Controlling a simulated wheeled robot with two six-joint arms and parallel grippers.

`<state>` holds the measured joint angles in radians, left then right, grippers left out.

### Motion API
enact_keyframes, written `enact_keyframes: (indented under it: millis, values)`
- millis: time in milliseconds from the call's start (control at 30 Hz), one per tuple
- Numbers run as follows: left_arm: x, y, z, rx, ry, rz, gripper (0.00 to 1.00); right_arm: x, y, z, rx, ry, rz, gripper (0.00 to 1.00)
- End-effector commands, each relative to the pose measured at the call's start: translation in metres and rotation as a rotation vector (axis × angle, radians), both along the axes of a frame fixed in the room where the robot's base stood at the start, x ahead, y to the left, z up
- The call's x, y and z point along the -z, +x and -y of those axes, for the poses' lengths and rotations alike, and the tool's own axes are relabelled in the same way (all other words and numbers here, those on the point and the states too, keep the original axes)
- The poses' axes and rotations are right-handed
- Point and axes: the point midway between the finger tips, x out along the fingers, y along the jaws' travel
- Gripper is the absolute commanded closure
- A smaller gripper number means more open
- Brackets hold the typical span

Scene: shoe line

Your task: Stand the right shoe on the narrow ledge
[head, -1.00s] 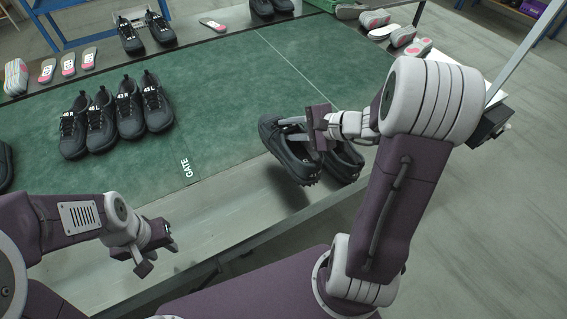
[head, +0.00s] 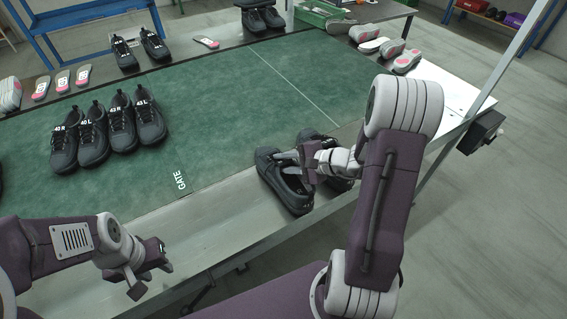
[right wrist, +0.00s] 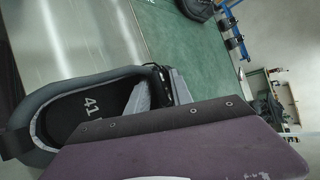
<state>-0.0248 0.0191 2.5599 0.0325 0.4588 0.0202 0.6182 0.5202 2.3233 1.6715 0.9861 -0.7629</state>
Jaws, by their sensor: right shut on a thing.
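A black shoe (head: 283,188) is held by my right gripper (head: 300,166), which is shut on its upper near the opening. The shoe is at the bare metal ledge (head: 225,228) along the near side of the green mat, roughly level; I cannot tell whether its sole touches. In the right wrist view its opening (right wrist: 85,112) shows an insole marked 41; the letter after it is hidden. A second black shoe (head: 312,136) stands beside it, partly hidden behind my right gripper. My left gripper (head: 150,279) is open and empty over the near left part of the ledge.
A row of several black shoes (head: 108,128) stands on the green mat (head: 215,110), which is marked GATE. More shoes, insoles and soles (head: 392,48) lie along the far and right edges. The ledge between my grippers is clear.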

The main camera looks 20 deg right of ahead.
Motion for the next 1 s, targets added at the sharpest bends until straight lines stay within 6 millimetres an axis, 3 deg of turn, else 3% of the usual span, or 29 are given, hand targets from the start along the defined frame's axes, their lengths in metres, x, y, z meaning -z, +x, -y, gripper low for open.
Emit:
enact_keyframes:
  millis: [167, 200, 267, 667, 1000]
  values:
    - [0.005, 0.000, 0.000, 0.000, 0.000, 0.000, 0.63, 0.003, 0.000, 0.000, -0.001, 0.000, 0.001, 1.00]
    - [0.003, 0.000, 0.000, 0.000, 0.000, 0.000, 0.63, 0.002, 0.000, 0.000, 0.000, 0.000, 0.000, 0.65]
    - [0.003, 0.000, 0.000, 0.000, 0.000, 0.000, 0.63, 0.002, 0.000, 0.000, 0.000, 0.000, 0.000, 0.51]
    - [-0.002, 0.000, 0.000, 0.000, 0.000, 0.000, 0.63, -0.003, -0.002, 0.002, 0.002, 0.000, 0.000, 0.51]
    - [-0.012, 0.000, 0.000, 0.000, 0.000, 0.000, 0.63, -0.039, -0.049, 0.041, 0.007, -0.001, 0.001, 0.51]
